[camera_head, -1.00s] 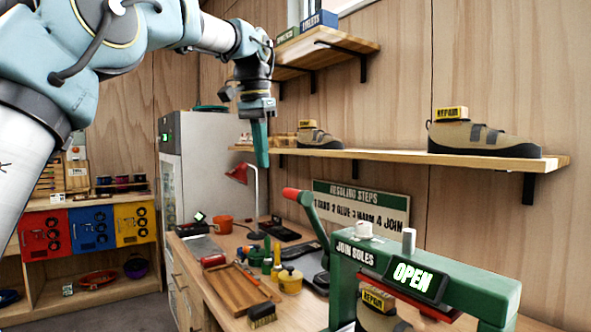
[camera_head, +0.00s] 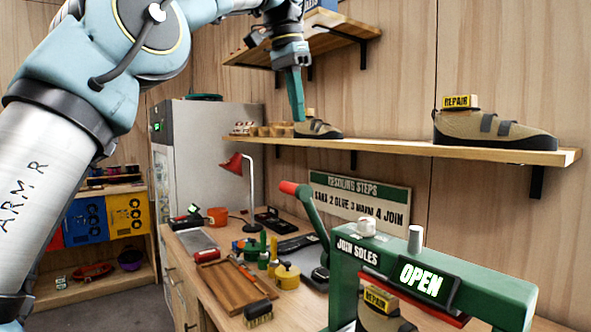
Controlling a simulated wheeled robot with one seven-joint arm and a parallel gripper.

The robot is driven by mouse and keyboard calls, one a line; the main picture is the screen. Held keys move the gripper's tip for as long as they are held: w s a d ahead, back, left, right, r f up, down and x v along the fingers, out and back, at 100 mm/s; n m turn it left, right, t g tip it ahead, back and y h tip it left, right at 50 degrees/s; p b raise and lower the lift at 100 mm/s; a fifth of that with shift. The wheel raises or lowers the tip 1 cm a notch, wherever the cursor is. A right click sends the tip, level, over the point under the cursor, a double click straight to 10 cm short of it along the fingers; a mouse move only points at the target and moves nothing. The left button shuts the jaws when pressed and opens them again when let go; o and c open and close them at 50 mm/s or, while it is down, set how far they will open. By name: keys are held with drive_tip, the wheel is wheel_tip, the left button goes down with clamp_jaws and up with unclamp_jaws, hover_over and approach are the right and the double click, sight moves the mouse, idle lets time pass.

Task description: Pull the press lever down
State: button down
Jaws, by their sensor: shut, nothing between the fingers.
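The green press (camera_head: 440,268) stands at the front right of the bench, with a "JOIN SOLES" label and a lit "OPEN" sign. Its lever (camera_head: 314,215) is a green arm with a red grip (camera_head: 289,188) at the upper end, raised and leaning up to the left. A shoe (camera_head: 384,318) with a "REPAIR" tag sits inside the press, partly cut off by the picture's bottom edge. My gripper (camera_head: 297,108) points down with its green fingers shut and empty. In the picture it is above the red grip, clearly apart from it, and overlaps the wall shelf.
A wall shelf (camera_head: 400,149) holds tagged shoes (camera_head: 494,129). The bench carries a wooden tray (camera_head: 233,285), a brush (camera_head: 258,313), glue pots (camera_head: 287,275) and a red lamp (camera_head: 234,163). A sign (camera_head: 358,203) leans behind the lever. An upper shelf (camera_head: 330,38) is close to my gripper in the picture.

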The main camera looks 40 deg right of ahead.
drive_tip(key=shift+a+f+b, duration=0.15)
drive_tip(key=shift+f+b, duration=0.55)
drive_tip(key=shift+f, duration=2.4)
drive_tip(key=shift+a+f+b, duration=0.1)
drive_tip(key=shift+f+b, duration=0.6)
drive_tip(key=shift+f, duration=2.35)
drive_tip(key=shift+a+f, duration=0.1)
drive_tip(key=shift+f, duration=0.05)
